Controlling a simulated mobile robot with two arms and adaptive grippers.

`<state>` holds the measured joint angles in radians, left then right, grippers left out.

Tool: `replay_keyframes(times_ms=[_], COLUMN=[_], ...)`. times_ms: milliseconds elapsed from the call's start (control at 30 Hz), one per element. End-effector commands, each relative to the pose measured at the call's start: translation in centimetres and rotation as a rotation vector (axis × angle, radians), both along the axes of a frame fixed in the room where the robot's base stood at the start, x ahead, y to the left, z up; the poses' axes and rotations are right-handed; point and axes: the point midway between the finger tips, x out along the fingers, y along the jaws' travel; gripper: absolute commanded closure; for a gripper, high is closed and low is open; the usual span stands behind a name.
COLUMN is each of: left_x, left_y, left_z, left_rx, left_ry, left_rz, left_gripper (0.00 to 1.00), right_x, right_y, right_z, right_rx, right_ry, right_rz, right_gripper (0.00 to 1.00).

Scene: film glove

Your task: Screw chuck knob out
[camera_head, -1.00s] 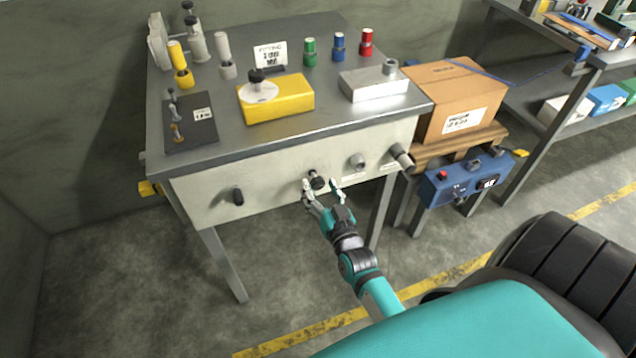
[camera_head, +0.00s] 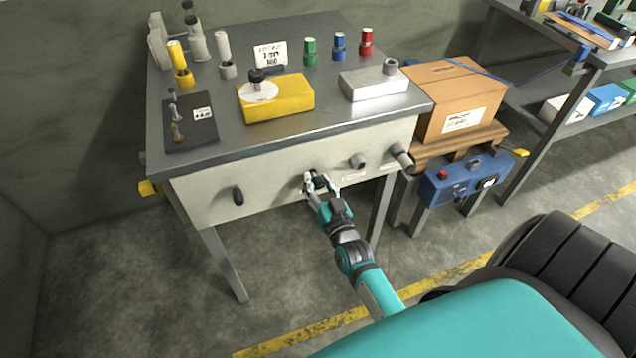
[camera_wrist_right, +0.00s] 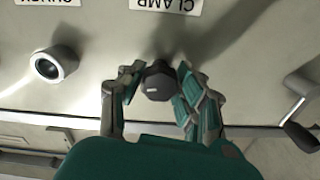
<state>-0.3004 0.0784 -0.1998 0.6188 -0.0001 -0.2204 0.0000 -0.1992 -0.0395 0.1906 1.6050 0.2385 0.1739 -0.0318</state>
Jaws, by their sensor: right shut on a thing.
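The front panel (camera_head: 280,185) of the workbench carries a dark round knob (camera_head: 320,184) and, to its right, a silver knob (camera_head: 357,161). In the right wrist view, which looks upside down, the dark knob (camera_wrist_right: 158,82) sits between the fingers of my right gripper (camera_wrist_right: 158,88). The label beside it reads CLAMP. The silver knob (camera_wrist_right: 52,65) stands apart at the left there; its cut-off label seems to read CHUCK. My left gripper is not in view.
A black handle (camera_head: 238,196) is left on the panel and a grey cylinder (camera_head: 402,156) is at its right end. A yellow block (camera_head: 276,99) and a silver block (camera_head: 374,84) stand on the bench top. A cardboard box (camera_head: 455,98) stands at the right.

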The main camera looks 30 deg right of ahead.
Motion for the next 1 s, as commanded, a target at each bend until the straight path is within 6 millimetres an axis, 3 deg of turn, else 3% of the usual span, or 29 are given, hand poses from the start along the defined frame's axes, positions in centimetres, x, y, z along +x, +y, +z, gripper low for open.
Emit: replay_keyframes(times_ms=[200, 567, 600, 767, 1000], left_x=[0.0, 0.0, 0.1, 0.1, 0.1], left_y=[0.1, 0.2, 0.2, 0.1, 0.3], left_z=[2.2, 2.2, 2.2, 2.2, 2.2], left_rx=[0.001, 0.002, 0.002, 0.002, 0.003], left_ry=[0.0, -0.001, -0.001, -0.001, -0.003], left_rz=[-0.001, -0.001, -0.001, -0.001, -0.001], left_gripper=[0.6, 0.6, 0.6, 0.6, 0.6], right_x=[0.0, 0.0, 0.0, 0.0, 0.0], right_y=[0.0, 0.0, 0.0, 0.0, 0.0], right_z=[0.4, 0.0, 0.0, 0.0, 0.0], right_rx=[-0.206, -0.272, -0.272, -0.271, -0.271], right_ry=[0.052, 0.066, 0.065, 0.065, 0.065], right_rz=[-0.001, -0.001, 0.0, 0.0, 0.0], right_gripper=[0.99, 0.99, 0.62, 0.41, 0.41])
